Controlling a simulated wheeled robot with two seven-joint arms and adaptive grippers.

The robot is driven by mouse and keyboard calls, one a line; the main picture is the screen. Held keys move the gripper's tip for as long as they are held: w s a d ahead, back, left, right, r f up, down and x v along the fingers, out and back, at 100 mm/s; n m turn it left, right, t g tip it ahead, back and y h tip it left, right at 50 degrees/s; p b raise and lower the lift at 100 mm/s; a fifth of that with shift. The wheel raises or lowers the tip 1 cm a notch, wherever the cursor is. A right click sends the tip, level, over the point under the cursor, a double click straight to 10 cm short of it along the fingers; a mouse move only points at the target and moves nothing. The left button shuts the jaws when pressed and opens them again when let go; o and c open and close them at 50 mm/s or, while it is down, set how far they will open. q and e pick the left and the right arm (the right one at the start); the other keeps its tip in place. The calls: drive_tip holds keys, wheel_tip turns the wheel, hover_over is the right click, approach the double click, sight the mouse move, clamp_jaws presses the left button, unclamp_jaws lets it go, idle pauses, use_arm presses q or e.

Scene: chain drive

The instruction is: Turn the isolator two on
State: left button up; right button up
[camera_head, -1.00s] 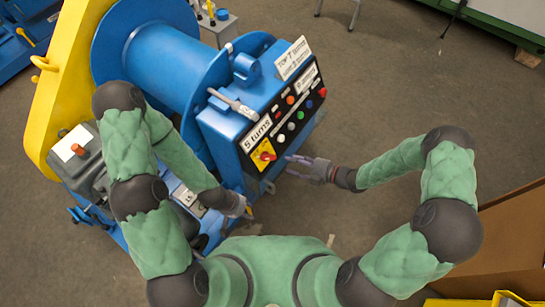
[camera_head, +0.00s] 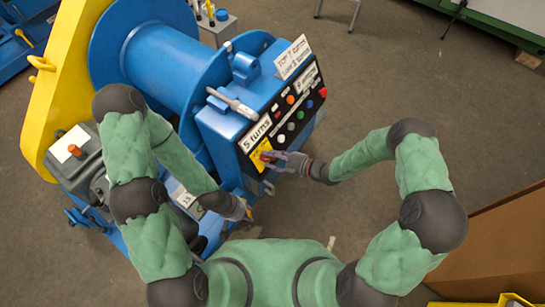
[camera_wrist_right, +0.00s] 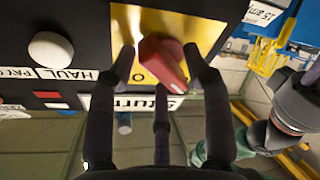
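A red rotary knob on a yellow plate (camera_head: 261,157) sits at the lower left end of the black control panel. In the right wrist view the red knob (camera_wrist_right: 163,60) stands between my right gripper's fingers. My right gripper (camera_head: 273,157) is open around the knob; the right-hand finger is very close to it, but contact is unclear. My left gripper (camera_head: 245,211) is low beside the blue machine, near a small yellow part; its fingers are too small to judge. No label readable here says which switch is isolator two.
The black panel carries several buttons, including a white one (camera_wrist_right: 50,49), beside the knob. A grey box with an orange-red top knob (camera_head: 76,150) stands at the left. A yellow handle (camera_wrist_right: 268,48) hangs at right in the wrist view. Floor right of the machine is clear.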

clamp_jaws()
drive_tip(key=shift+m, duration=0.4)
drive_tip(key=m+t, duration=0.1)
drive_tip(key=m, duration=0.2)
drive_tip(key=shift+s+f, duration=0.1)
drive_tip(key=shift+f, duration=0.05)
drive_tip(key=m, duration=0.4)
drive_tip(key=shift+t, duration=0.4)
drive_tip(key=m, duration=0.3)
drive_tip(key=m+t+h, duration=0.1)
drive_tip(key=m, duration=0.2)
drive_tip(key=shift+s+f, duration=0.15)
drive_tip(key=shift+s, duration=0.05)
drive_tip(key=m+p, duration=0.1)
drive_tip(key=m, duration=0.2)
drive_tip(key=m+t+h, duration=0.1)
drive_tip(key=m, duration=0.2)
drive_tip(key=shift+s+a+h+p, duration=0.1)
drive_tip(key=shift+h+p, duration=0.2)
drive_tip(key=shift+p, duration=0.05)
drive_tip(key=shift+m, duration=0.4)
